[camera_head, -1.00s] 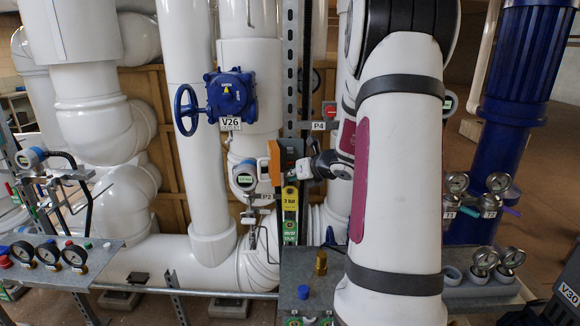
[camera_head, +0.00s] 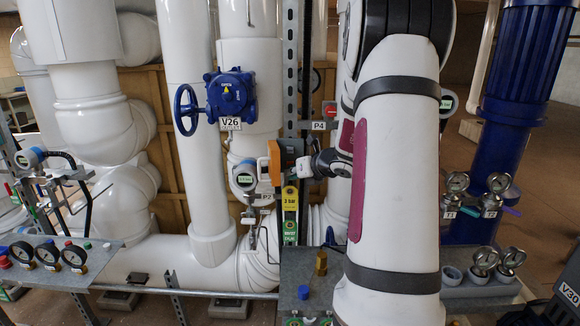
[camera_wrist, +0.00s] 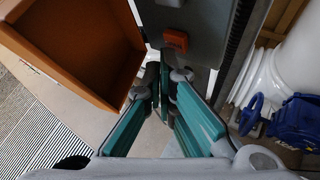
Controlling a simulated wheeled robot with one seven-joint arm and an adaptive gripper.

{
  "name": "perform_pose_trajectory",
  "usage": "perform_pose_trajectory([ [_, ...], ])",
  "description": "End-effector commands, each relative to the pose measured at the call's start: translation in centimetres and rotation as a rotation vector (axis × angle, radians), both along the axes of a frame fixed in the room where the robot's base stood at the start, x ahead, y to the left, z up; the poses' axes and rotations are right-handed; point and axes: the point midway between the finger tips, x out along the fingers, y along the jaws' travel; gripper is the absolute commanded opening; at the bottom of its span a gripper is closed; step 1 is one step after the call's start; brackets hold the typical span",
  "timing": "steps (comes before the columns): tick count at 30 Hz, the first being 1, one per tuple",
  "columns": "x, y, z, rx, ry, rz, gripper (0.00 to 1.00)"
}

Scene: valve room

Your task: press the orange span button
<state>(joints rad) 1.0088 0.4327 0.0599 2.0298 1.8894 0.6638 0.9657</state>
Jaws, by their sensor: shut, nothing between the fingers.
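In the wrist view the orange button (camera_wrist: 176,40) is a small square block on a grey panel (camera_wrist: 205,28), at the top centre. An open, orange-brown hinged cover (camera_wrist: 80,45) stands to the left of it. My gripper (camera_wrist: 163,82) has its teal fingers together with nothing between them. The fingertips are below the button in the picture; I cannot tell whether they touch anything. In the head view the orange cover (camera_head: 274,162) shows edge-on, with my gripper (camera_head: 305,167) just to its right. The button does not show clearly there.
A blue valve (camera_head: 232,96) labelled V26 sits above and left of the panel. A round gauge (camera_head: 244,178) and a green and yellow tag (camera_head: 290,215) are close by. White pipes (camera_head: 195,120) stand behind. A grey shelf (camera_head: 325,262) lies below.

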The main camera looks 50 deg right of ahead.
Motion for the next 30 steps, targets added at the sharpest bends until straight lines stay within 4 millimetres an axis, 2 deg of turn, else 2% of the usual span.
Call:
perform_pose_trajectory([
  [30,0.63,-0.73,0.03,0.0,-0.001,0.0,0.0],
])
